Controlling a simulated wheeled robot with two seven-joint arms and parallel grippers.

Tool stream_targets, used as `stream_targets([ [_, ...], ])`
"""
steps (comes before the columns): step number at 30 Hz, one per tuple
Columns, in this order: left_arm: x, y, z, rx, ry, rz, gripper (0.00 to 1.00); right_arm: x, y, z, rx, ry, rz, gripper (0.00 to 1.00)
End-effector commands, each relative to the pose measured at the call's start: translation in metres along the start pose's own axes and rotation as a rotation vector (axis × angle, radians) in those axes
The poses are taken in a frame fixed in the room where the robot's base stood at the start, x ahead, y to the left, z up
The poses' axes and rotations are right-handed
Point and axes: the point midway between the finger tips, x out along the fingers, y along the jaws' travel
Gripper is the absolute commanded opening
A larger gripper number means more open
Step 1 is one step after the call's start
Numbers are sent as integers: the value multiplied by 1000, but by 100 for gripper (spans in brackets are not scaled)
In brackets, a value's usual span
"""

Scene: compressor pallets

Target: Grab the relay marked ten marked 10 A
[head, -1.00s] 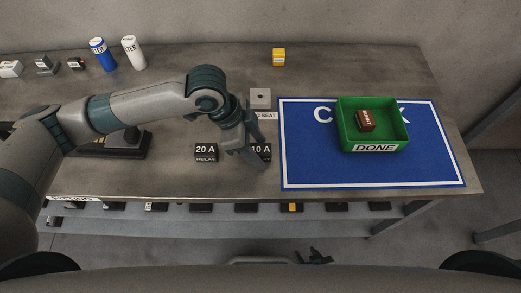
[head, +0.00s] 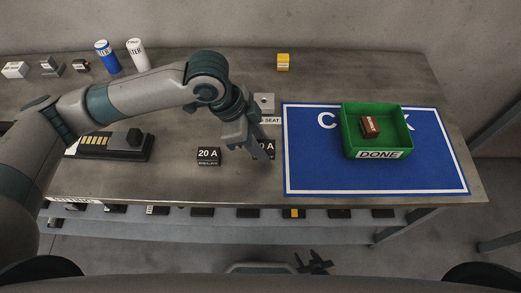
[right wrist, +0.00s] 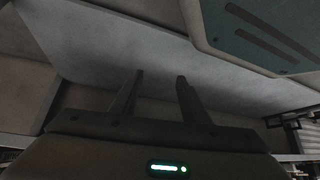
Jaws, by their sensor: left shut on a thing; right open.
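The relay marked 10 A (head: 270,149) is a small dark block on the table, left of the blue mat. My left gripper (head: 261,152) is at this relay and shut on it, covering most of its face; only part of the label shows at its right. The relay marked 20 A (head: 208,156) stands upright to the left, apart from the gripper. My right gripper (head: 314,264) is low in front of the table, open and empty. It also shows in the right wrist view (right wrist: 157,80) with its fingers apart.
A green bin labelled DONE (head: 404,147) holds a brown block (head: 370,126) on the blue mat (head: 330,180). A grey seat block (head: 264,103) is behind my left gripper. A yellow block (head: 283,62) stands at the back. A dark base (head: 140,150) lies at left.

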Motion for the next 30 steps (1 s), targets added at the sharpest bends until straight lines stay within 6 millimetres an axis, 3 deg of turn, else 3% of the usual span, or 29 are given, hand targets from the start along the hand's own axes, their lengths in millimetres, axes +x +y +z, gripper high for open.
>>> stream_targets([
  [9, -25, 54, -37, 9, 3, -1, 8, 5, -5, -26, -2, 65, -7, 42],
  [16, -40, 89, -58, 7, 2, -1, 8, 6, -5, -19, 1, 37, -6, 42],
  [22, -48, 104, -68, 3, 1, 0, 8, 3, -3, -13, 7, 24, -2, 42],
  [30, -49, 108, -70, 1, -1, -1, 8, 3, -3, -13, 7, 21, -1, 42],
])
